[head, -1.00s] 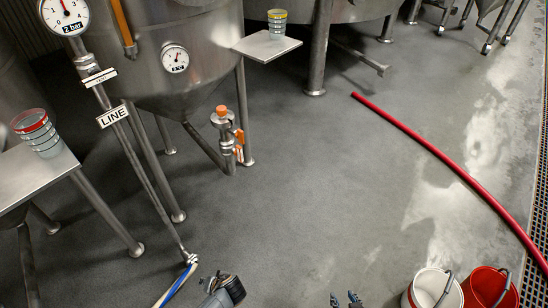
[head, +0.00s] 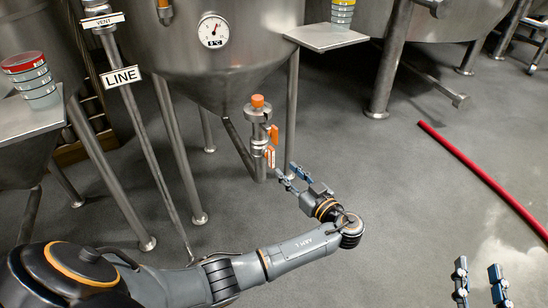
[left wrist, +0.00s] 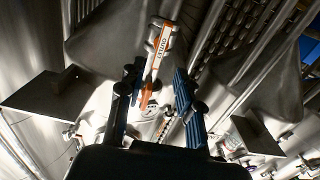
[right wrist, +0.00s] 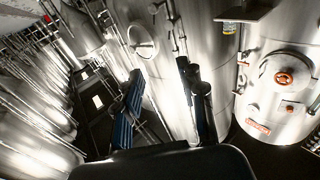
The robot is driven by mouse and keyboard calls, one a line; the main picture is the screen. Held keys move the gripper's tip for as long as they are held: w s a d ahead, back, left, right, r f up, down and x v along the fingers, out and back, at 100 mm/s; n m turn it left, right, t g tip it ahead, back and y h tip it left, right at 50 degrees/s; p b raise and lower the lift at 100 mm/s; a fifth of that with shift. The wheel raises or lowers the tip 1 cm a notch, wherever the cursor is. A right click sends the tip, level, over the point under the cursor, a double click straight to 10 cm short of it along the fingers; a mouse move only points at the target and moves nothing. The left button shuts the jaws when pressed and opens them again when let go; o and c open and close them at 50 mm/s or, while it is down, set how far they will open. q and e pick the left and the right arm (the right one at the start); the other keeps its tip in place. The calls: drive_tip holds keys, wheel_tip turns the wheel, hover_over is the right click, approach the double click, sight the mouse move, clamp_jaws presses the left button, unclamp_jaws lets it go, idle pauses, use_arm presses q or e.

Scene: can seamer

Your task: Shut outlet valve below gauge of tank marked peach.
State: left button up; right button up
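A steel tank (head: 235,75) with a conical bottom carries a round °C gauge (head: 213,32). No peach marking is readable. Below the gauge, an outlet valve assembly (head: 258,122) has an orange cap and orange handle parts. Its lower orange handle (head: 269,155) hangs near my left gripper (head: 288,176). That gripper is open, its fingertips just right of and below the handle. In the left wrist view, the lettered orange-and-white handle (left wrist: 157,55) shows between and beyond the spread fingers; contact is not evident. My right gripper (head: 480,281) is open and empty at lower right.
A LINE-labelled pipe (head: 134,105) and tank legs (head: 166,140) stand left of the valve. Small shelves hold stacked containers at left (head: 35,83) and upper right (head: 341,14). A red hose (head: 480,175) lies on the right. The floor between is clear.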

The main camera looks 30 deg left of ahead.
sight(273, 158)
use_arm(q)
drive_tip(key=b+x, duration=0.1)
drive_tip(key=x, duration=0.7)
drive_tip(key=shift+w+a, duration=0.25)
drive_tip(key=shift+a, duration=0.3)
use_arm(e)
drive_tip(key=shift+s+a+r+t+y, duration=0.1)
drive_tip(key=shift+s+r+t+y, duration=0.1)
drive_tip(key=shift+r+t, duration=0.45)
drive_tip(key=shift+s+a+r+t+y, duration=0.1)
drive_tip(key=shift+r+t+y, duration=0.2)
drive_tip(key=shift+r, duration=0.7)
drive_tip(key=shift+s+a+r+t+y, duration=0.1)
drive_tip(key=shift+r+t, duration=0.45)
drive_tip(key=shift+r, duration=0.25)
use_arm(q)
clamp_jaws()
use_arm(e)
drive_tip(key=shift+d, duration=0.1)
